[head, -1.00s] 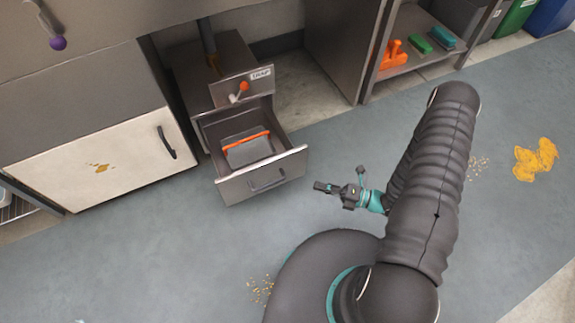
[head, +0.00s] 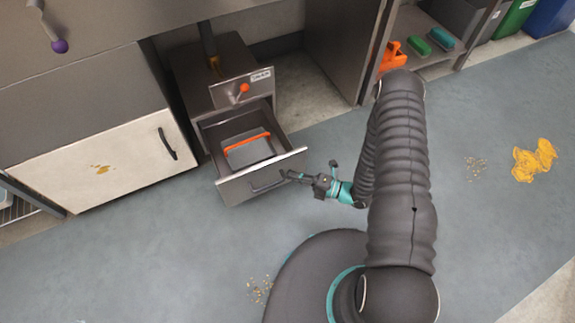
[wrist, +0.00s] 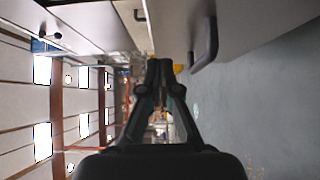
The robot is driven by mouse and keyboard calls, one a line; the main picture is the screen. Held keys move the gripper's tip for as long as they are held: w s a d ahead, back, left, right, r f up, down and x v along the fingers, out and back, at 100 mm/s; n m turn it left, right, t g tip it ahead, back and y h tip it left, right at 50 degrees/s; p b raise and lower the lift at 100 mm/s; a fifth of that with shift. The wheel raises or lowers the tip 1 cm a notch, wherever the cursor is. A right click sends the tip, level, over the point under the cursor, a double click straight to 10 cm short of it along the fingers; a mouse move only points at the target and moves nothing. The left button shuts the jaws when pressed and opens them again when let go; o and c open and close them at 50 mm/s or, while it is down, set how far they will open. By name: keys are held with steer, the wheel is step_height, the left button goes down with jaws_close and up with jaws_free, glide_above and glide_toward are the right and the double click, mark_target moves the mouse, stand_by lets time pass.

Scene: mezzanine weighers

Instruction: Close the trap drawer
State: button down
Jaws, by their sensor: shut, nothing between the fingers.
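The trap drawer (head: 230,190) is pulled out from its grey metal cabinet below the counter. The label plate (head: 261,75) and an orange-knobbed lever (head: 243,88) are above the opening. My gripper (head: 285,174) is shut and empty, in front of the right part of the drawer front, near its dark bar handle (head: 268,184). I cannot tell if it touches. In the wrist view, my gripper's fingertips (wrist: 159,66) are together and a dark handle (wrist: 205,45) shows just right of them.
A cream cabinet door (head: 110,145) with a dark handle stands left of the drawer. An open shelf (head: 425,58) at upper right holds an orange item and green and teal blocks.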

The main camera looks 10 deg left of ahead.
mark_target(277, 163)
steer(key=shift+w+a, duration=0.7)
steer(key=shift+w, duration=0.2)
steer(key=shift+w+a, duration=0.65)
steer(key=shift+w, duration=0.2)
